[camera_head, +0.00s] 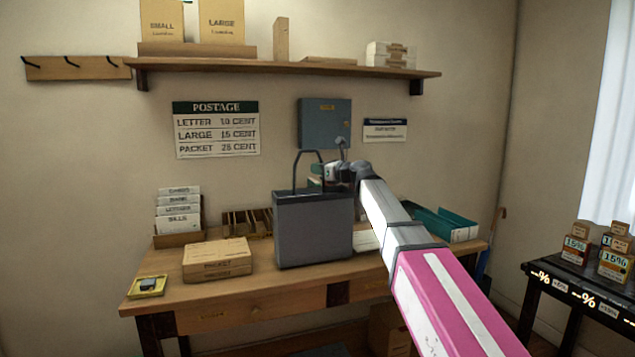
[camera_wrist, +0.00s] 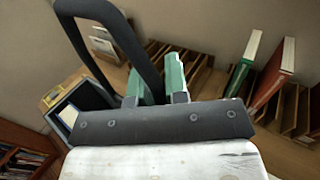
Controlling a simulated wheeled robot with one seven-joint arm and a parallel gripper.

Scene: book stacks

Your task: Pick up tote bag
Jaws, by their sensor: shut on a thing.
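The tote bag (camera_head: 313,232) is a grey, boxy bag with a dark top band and a dark loop handle. It stands upright at the middle of the wooden desk; whether its bottom touches the desk I cannot tell. My gripper (camera_head: 334,178) is at the bag's top edge, just right of the raised handle, and is shut on the bag.
On the desk (camera_head: 260,300) are a packet box (camera_head: 217,258), a card file (camera_head: 178,218), a yellow tray (camera_head: 148,287) and a teal tray (camera_head: 443,224). A rack with green and red books (camera_wrist: 272,75) is close by. A shelf (camera_head: 290,66) hangs above.

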